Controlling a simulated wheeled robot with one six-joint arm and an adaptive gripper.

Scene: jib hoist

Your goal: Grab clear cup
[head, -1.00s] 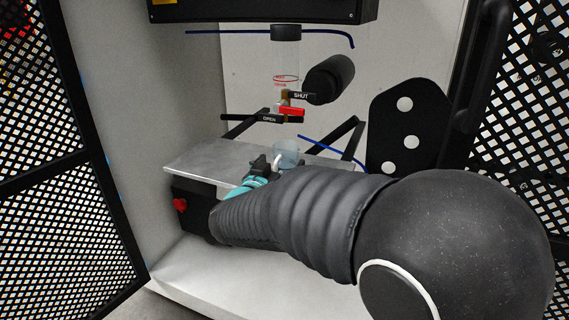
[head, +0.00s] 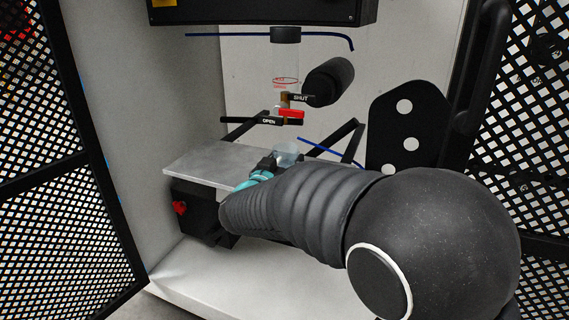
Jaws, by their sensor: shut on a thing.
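The clear cup (head: 286,151) is a small, pale blue, see-through cup over the right part of the grey metal shelf, below the valve. My gripper (head: 273,161) is at the cup's near left side and is shut on it. The fingertips are small in the picture and partly hidden by my own arm. The cup's lower part is hidden too, so I cannot tell whether it touches the shelf.
The metal shelf (head: 205,164) is bare on its left. Above the cup hang a clear tube (head: 285,62) and a valve with a red handle (head: 291,114) and OPEN and SHUT labels. A blue hose (head: 318,145) runs behind. Mesh doors (head: 60,110) flank the enclosure.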

